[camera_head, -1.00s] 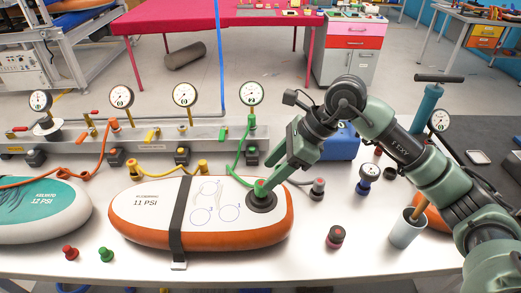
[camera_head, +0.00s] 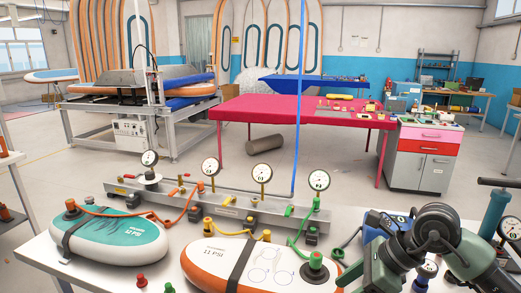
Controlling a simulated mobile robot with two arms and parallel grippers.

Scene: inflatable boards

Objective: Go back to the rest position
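My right arm comes in at the lower right. Its gripper (camera_head: 374,268) points down beside the orange-sided 11 PSI board (camera_head: 215,262), apart from the green-topped valve (camera_head: 316,262) on that board. Its fingertips are not clear, so I cannot tell if it is open or shut. My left arm and gripper are not in view. The teal 12 PSI board (camera_head: 112,238) lies to the left, with a black strap over it.
A manifold rail (camera_head: 225,207) with several gauges and coloured hoses runs along the workbench. A blue box (camera_head: 388,225) and a pump (camera_head: 495,215) stand near my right arm. Behind are a pink table (camera_head: 260,112) and a drawer cabinet (camera_head: 425,160).

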